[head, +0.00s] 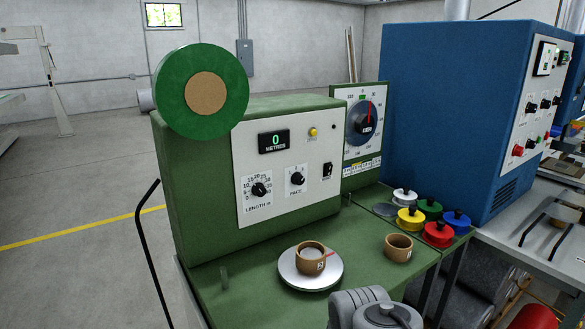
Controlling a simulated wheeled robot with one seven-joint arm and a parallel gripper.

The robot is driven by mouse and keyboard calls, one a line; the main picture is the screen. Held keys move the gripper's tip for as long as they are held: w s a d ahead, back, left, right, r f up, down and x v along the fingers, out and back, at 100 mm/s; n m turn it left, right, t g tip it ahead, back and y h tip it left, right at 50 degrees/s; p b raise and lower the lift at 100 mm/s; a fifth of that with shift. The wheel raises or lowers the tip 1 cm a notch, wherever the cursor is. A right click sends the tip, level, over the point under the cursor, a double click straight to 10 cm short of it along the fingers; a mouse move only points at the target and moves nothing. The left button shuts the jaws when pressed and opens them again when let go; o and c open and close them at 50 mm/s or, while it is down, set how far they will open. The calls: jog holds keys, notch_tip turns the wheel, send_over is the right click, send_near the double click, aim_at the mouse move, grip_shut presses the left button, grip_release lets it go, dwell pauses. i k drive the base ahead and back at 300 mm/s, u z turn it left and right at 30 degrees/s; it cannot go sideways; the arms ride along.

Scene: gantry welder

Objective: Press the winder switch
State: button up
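The winder is a green machine (195,215) with a white front panel. A small black rocker switch (327,170) sits at the right end of that panel, with a small label below it that is too small to read. The panel also has a display (273,141) reading 0 metres, a yellow button (313,132), a length knob (259,190) and a pace knob (297,178). Grey rounded parts of my arm show at the bottom edge, below and in front of the winder. My gripper's fingers are not visible. Nothing covers the switch.
A cork-coloured spool (310,260) stands on a round silver plate (290,277) before the panel. Another spool (398,248) stands to its right. A dial unit (361,120) and blue cabinet (450,110) stand behind.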

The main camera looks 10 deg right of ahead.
aim_at(328, 167)
jog(key=u, duration=2.5)
jog(key=k, duration=1.05)
jog(key=z, duration=1.55)
jog(key=i, duration=0.5)
jog(key=z, duration=0.05)
